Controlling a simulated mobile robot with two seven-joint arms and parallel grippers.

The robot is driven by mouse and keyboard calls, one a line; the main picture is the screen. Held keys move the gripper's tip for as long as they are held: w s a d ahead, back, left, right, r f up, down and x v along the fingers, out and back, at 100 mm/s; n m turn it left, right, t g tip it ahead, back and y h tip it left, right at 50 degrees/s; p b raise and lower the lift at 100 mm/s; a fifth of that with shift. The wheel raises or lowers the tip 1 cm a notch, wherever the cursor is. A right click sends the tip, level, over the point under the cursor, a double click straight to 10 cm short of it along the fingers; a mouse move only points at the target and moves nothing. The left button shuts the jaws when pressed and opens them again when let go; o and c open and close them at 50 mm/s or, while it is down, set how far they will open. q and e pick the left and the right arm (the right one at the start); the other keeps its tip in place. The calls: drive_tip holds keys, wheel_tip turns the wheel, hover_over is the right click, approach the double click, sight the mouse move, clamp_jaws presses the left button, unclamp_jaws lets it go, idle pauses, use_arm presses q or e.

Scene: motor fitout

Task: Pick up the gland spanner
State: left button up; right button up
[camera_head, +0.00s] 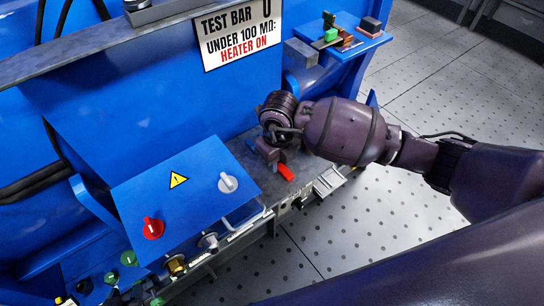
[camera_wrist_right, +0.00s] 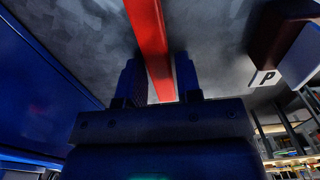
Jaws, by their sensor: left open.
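The gland spanner, seen as a red bar (camera_head: 286,173), lies at the end of the grey ledge by the blue machine. In the right wrist view the red bar (camera_wrist_right: 150,40) runs lengthwise between the two dark blue fingers of my right gripper (camera_wrist_right: 158,78). The fingers stand close on both sides; whether they press on it is unclear.
A blue sloping panel (camera_head: 150,195) with a red knob (camera_head: 153,228) and a grey knob (camera_head: 228,182) stands left of the spanner. A sign (camera_head: 237,35) hangs above. A blue shelf (camera_head: 350,45) holds small parts. The perforated floor (camera_head: 400,225) is open at right.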

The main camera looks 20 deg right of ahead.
clamp_jaws()
use_arm(q)
drive_tip(key=shift+s+a+r+p, duration=0.2)
drive_tip(key=shift+s+r+p, duration=0.4)
drive_tip(key=shift+p, duration=0.8)
use_arm(e)
wheel_tip(320, 180, up, 20)
use_arm(q)
drive_tip(key=shift+w+r, duration=0.1)
